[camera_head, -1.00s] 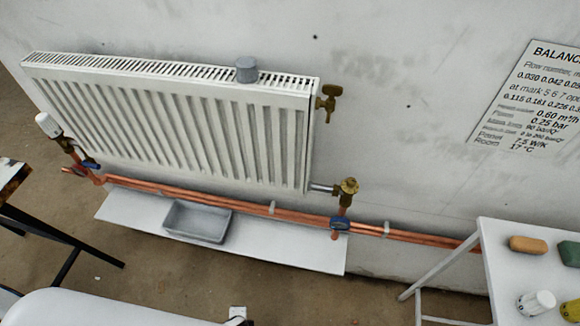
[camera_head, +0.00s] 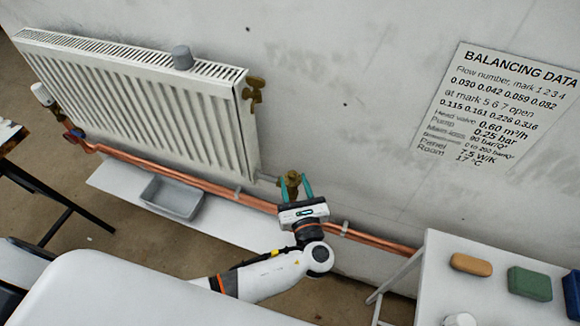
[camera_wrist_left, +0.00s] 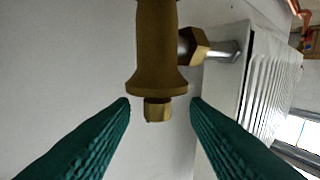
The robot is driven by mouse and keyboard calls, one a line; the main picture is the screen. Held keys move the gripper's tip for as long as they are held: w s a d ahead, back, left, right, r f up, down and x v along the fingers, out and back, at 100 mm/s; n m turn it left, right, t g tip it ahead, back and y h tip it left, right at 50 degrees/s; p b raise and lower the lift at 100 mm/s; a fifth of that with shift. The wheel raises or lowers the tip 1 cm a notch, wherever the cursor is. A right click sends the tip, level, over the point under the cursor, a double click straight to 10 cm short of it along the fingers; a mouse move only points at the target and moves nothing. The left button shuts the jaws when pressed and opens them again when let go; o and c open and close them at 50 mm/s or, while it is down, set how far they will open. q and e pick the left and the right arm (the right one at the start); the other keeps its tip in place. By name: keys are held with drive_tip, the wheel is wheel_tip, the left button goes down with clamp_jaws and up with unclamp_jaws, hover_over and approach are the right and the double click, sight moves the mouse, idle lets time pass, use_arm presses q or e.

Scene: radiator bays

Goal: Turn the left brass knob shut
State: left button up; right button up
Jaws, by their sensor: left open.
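A brass valve with a knob (camera_head: 292,180) stands at the radiator's lower right corner, on the copper pipes. In the left wrist view a brass body (camera_wrist_left: 157,50) with a flared skirt and a small hex end (camera_wrist_left: 157,110) fills the upper middle. My left gripper (camera_head: 295,182) is open at this valve, its two teal fingers on either side of it. In the left wrist view the left gripper's fingertips (camera_wrist_left: 160,104) flank the hex end, with gaps on both sides. The gripper hides the valve's lower part in the head view. My right gripper is not in view.
The white radiator (camera_head: 140,105) hangs on the wall, with another brass fitting (camera_head: 254,92) at its upper right. Copper pipes (camera_head: 370,239) run along the wall. A grey tray (camera_head: 172,198) lies below. A white table (camera_head: 440,265) with several blocks stands at the right.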

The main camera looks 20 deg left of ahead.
sight(293, 179)
use_arm(q)
drive_tip(key=x, duration=0.4)
drive_tip(key=shift+w+d, duration=0.1)
drive_tip(key=shift+w+a, duration=0.3)
drive_tip(key=shift+w, duration=0.1)
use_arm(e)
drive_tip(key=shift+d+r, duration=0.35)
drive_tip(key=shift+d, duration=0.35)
use_arm(q)
clamp_jaws()
drive_tip(key=shift+m+t+h+p, duration=0.3)
drive_tip(key=shift+m+h+p, duration=0.1)
drive_tip(key=shift+h+p, duration=0.15)
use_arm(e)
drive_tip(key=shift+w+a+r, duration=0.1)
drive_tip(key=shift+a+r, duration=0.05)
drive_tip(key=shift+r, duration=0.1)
